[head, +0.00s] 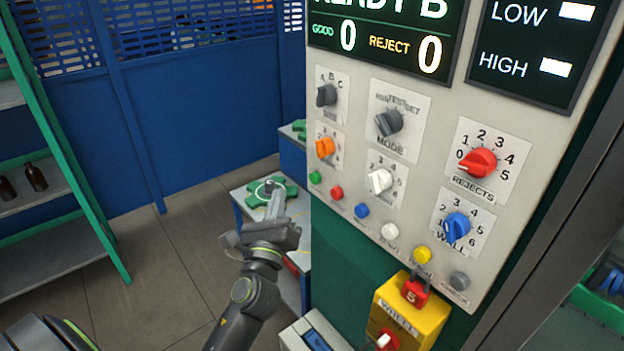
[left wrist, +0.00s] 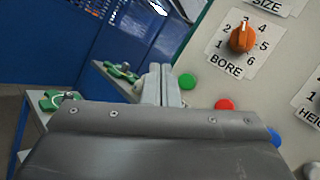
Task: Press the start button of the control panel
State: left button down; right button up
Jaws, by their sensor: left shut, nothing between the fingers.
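The control panel (head: 345,215) is a pale upright board with knobs, displays and a row of small round buttons. A green button (head: 315,177) is at the left end of the row, and it also shows in the left wrist view (left wrist: 187,81). Its label is not readable, so I cannot tell if it is the start button. A red button (head: 337,193) is to its right. My left gripper (head: 275,197) is shut and empty, left of the panel. In the left wrist view its fingertips (left wrist: 160,72) point just left of the green button, apparently apart from it. My right gripper is not in view.
An orange BORE knob (left wrist: 242,38) sits above the green button. A yellow box (head: 408,312) with a red lock juts out below the panel. A table with a green part (head: 290,190) stands behind my left gripper. A green-framed shelf (head: 75,170) with bottles is at the left.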

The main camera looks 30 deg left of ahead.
aim_at(315, 178)
pick_arm(q)
jog(key=w, duration=0.1)
jog(key=w+d, duration=0.1)
jog(key=w, duration=0.1)
jog(key=w+d, duration=0.1)
jog(key=w, duration=0.1)
jog(key=shift+d, duration=0.1)
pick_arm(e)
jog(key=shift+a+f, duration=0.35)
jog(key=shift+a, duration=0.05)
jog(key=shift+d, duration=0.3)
pick_arm(q)
jog(key=shift+w, duration=0.2)
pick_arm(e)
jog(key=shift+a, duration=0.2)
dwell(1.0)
pick_arm(q)
jog(key=shift+w+d, duration=0.15)
jog(key=shift+w, duration=0.1)
